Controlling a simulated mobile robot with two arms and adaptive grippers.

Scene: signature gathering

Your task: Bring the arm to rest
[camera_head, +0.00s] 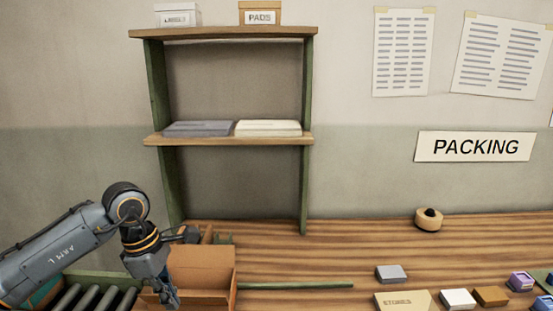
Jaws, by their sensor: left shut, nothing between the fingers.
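My left arm comes in from the left, and its gripper (172,297) points down at the bottom of the view. The fingers are together with nothing between them. The gripper is in front of an open cardboard box (205,262), overlapping its left part in the picture. I cannot tell whether it touches the box. My right gripper is not in view.
A roller conveyor (92,296) lies at lower left. A wooden bench (330,250) carries a grey box (391,273), a tan box (404,300) and several small boxes at right. A shelf unit (228,138) stands behind. The bench middle is mostly clear.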

